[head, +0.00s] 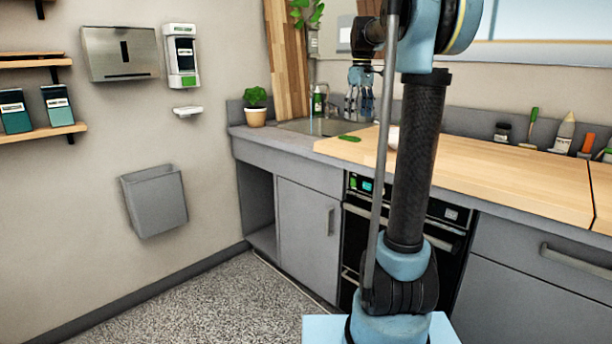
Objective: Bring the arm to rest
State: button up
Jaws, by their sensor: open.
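My arm stands in the right half of the head view, its dark tube link rising in front of the counter and bending at a blue joint near the top edge. My gripper (358,108) hangs pointing down beyond the tube, in front of the sink corner and above the far end of the counter. Its fingers look apart and nothing shows between them. The arm's upper part runs out of the top of the picture.
The wooden worktop (505,180) spreads to the right, with bottles (563,132) along the wall. A green item (349,138) and a partly hidden white object (393,138) lie near the gripper. A potted plant (255,107) stands left of the sink (312,127). Floor (215,305) at left is clear.

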jog(key=s+f+m+t, duration=0.1)
jog(key=s+f+m, duration=0.1)
jog(key=s+f, duration=0.6)
jog(key=s+f+m, duration=0.2)
jog(key=s+f, duration=0.2)
jog(key=s, duration=0.9)
jog(key=s+f+m, duration=0.2)
jog(key=s+f, duration=0.6)
jog(key=f, duration=0.2)
jog(key=s+f+m+t, duration=0.1)
jog(key=s+f+m, duration=0.1)
jog(key=s+f, duration=0.5)
notch_tip(320, 180, down, 3)
jog(key=shift+s+f, duration=0.15)
jog(key=shift+s, duration=0.2)
jog(key=shift+c, duration=0.2)
